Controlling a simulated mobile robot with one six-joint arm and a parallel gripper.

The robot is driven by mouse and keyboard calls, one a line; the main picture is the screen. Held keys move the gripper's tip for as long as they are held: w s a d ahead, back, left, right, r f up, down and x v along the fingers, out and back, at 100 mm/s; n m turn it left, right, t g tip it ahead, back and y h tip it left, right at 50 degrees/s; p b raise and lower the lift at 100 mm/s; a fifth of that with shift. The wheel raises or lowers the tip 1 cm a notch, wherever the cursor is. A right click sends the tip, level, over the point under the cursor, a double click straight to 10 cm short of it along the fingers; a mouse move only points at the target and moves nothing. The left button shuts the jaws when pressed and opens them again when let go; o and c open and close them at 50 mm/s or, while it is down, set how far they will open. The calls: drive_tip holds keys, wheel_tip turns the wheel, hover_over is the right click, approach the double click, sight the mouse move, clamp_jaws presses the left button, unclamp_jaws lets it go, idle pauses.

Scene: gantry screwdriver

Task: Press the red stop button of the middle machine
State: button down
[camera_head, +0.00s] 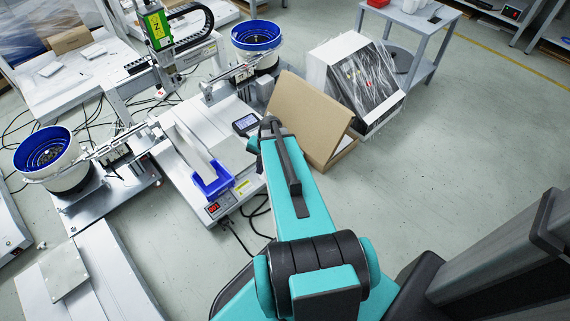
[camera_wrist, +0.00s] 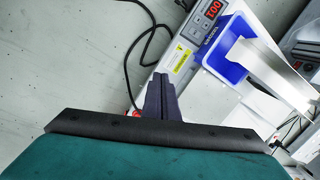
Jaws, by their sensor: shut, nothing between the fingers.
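The middle machine (camera_head: 176,160) has a white base, a blue bin (camera_head: 213,181) and a red-lit display (camera_head: 213,208) on its front. In the wrist view its front panel (camera_wrist: 196,28) runs from upper right down toward my gripper. A small round red part (camera_wrist: 134,113), which looks like the stop button, shows just left of the fingers, partly hidden by my wrist. I cannot make out the button in the head view, where my arm covers that end. My gripper (camera_wrist: 161,92) is shut and empty, over or beside the panel's end; contact cannot be told.
A cardboard box (camera_head: 310,115) stands right of the machine. A handheld device (camera_head: 245,124) with a screen lies on the machine near my arm. White feeder bowls with blue insides (camera_head: 45,153) stand around it. Black cables (camera_wrist: 150,40) lie on the open grey floor in front.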

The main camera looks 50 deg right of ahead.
drive_tip(key=s+d+m+t+h+b, duration=0.1)
drive_tip(key=d+m+b, duration=0.4)
drive_tip(key=d, duration=1.1)
drive_tip(key=t+b, duration=0.1)
drive_tip(key=b, duration=0.2)
drive_tip(key=shift+s+d+f+h, duration=0.2)
drive_tip(key=shift+d+h, duration=0.05)
drive_tip(key=shift+h, duration=0.05)
drive_tip(key=shift+f, duration=0.15)
drive_tip(key=b+x, duration=0.6)
drive_tip(key=x, duration=0.7)
drive_tip(key=shift+w+d+f+b, duration=0.1)
drive_tip(key=shift+w+f+b, duration=0.2)
